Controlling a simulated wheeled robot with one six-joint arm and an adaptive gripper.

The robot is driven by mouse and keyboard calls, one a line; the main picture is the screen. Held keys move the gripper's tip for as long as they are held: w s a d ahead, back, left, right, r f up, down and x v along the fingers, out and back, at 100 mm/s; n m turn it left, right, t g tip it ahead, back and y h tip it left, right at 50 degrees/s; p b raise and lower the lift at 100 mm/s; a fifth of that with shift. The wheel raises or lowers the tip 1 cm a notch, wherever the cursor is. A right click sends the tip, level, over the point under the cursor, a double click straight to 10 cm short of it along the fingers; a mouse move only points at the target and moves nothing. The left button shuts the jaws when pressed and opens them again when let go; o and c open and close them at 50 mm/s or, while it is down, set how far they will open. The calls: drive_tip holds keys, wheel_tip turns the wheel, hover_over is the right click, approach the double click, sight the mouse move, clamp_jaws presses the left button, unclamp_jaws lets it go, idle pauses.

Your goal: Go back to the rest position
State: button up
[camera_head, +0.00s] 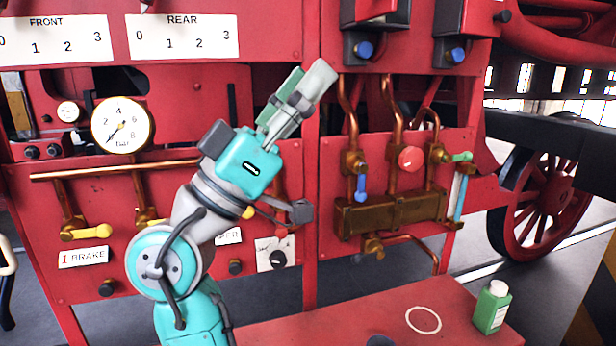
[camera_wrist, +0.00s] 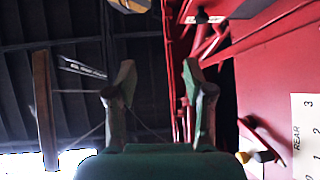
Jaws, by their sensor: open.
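My gripper (camera_head: 309,84) is raised in front of the red panel in the head view, pointing up and to the right. Its fingers look close together from this side. In the wrist view my gripper (camera_wrist: 160,85) shows two fingers standing apart with nothing between them. It appears clear of the panel, though the exact gap cannot be told.
The red panel carries a gauge (camera_head: 123,125), copper pipes, a brass manifold (camera_head: 390,212), a red knob (camera_head: 411,158) and a blue-handled valve (camera_head: 361,186). A green bottle (camera_head: 492,307) stands on a red bench (camera_head: 370,318), beside a white ring mark. A wheel (camera_head: 540,205) is at right.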

drive_tip(key=w+d+f+n+t+y, duration=0.25)
drive_tip(key=f+n+y, duration=0.4)
drive_tip(key=f, duration=0.55)
drive_tip(key=w+d+f+n+t+y, duration=0.1)
drive_tip(key=w+f+n+t+y, duration=0.25)
drive_tip(key=f+n+y, duration=0.55)
drive_tip(key=w+d+f+n+t+y, duration=0.1)
drive_tip(key=w+f+n+t+y, duration=0.2)
drive_tip(key=f, duration=1.1)
drive_tip(key=s+d+f+n+g+y, duration=0.1)
drive_tip(key=s+d+f+y, duration=0.15)
drive_tip(key=f, duration=0.45)
drive_tip(key=s+d+f+y, duration=0.2)
drive_tip(key=s+f, duration=0.2)
drive_tip(key=f, duration=0.2)
drive_tip(key=s+d+f+m+g+y, duration=0.1)
drive_tip(key=s+d+f+g, duration=0.15)
drive_tip(key=s+f, duration=0.5)
drive_tip(key=s+d+f+m+g+y, duration=0.1)
drive_tip(key=s+d+f+y, duration=0.15)
drive_tip(key=s+f, duration=0.5)
drive_tip(key=s+d+r+m+g+h, duration=0.1)
drive_tip(key=s+d+m, duration=0.1)
drive_tip(key=s, duration=1)
drive_tip(key=s+d+r+m+g+h, duration=0.1)
drive_tip(key=s+m, duration=0.4)
drive_tip(key=s, duration=0.7)
drive_tip(key=shift+s+d+r, duration=0.15)
drive_tip(key=shift+d+r, duration=0.35)
drive_tip(key=shift+d, duration=0.55)
